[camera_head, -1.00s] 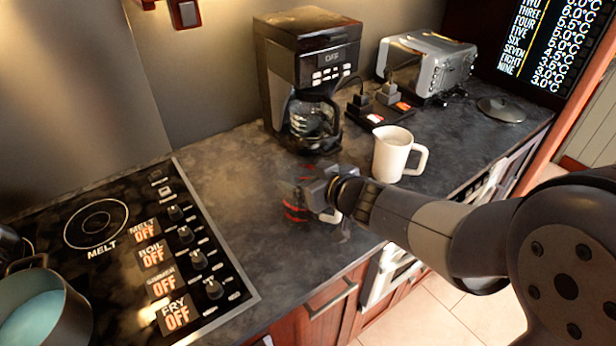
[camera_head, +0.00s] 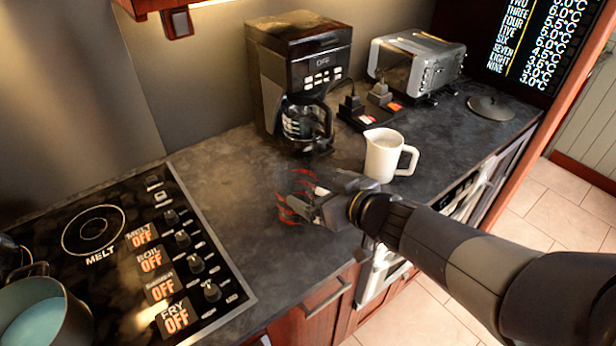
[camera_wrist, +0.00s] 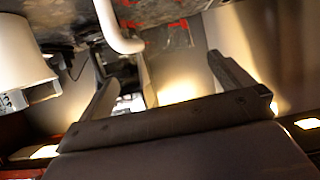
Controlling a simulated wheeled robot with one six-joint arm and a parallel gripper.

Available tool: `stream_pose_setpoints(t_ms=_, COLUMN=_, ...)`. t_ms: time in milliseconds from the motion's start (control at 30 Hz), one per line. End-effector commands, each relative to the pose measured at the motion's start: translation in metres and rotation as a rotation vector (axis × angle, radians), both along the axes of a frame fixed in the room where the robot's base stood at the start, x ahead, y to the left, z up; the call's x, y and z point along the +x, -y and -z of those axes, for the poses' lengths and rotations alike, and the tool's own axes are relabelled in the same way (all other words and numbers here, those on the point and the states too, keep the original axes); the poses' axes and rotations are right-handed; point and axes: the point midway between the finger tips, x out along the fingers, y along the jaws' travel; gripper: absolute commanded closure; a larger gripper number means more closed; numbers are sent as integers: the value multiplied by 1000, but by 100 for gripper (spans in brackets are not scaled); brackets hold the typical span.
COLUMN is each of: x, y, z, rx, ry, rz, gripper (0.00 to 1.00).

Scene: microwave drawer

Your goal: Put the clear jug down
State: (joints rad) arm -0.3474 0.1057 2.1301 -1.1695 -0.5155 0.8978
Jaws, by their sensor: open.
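The clear jug (camera_head: 292,207) stands on the dark countertop (camera_head: 235,170), in front of the coffee maker. It is see-through, so mostly its red markings show. Its outline is faint, and I cannot tell how far it sits from my fingers. My gripper (camera_head: 318,208) is at its right side, low over the counter. In the wrist view my gripper (camera_wrist: 155,55) has its two fingers spread wide, with nothing clamped between them. Red marks of the jug (camera_wrist: 160,24) show beyond the fingers.
A white jug (camera_head: 384,157) stands just behind my gripper. The coffee maker (camera_head: 292,62), toaster (camera_head: 428,62), plugs on a socket strip (camera_head: 366,118) and round lid (camera_head: 492,107) are at the back. The cooktop (camera_head: 110,250) with a pot (camera_head: 45,300) is left. Counter between cooktop and jug is clear.

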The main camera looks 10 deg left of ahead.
Motion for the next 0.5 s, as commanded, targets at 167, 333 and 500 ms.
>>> stream_pose_setpoints(t_ms=167, x=-17, y=21, z=-14, rx=0, ry=2, rz=4, gripper=0)
stream_pose_setpoints(t_ms=333, x=-26, y=30, z=-17, rx=0, ry=0, rz=1, gripper=0)
stream_pose_setpoints(t_ms=500, x=-27, y=31, z=-17, rx=0, ry=-1, rz=0, gripper=0)
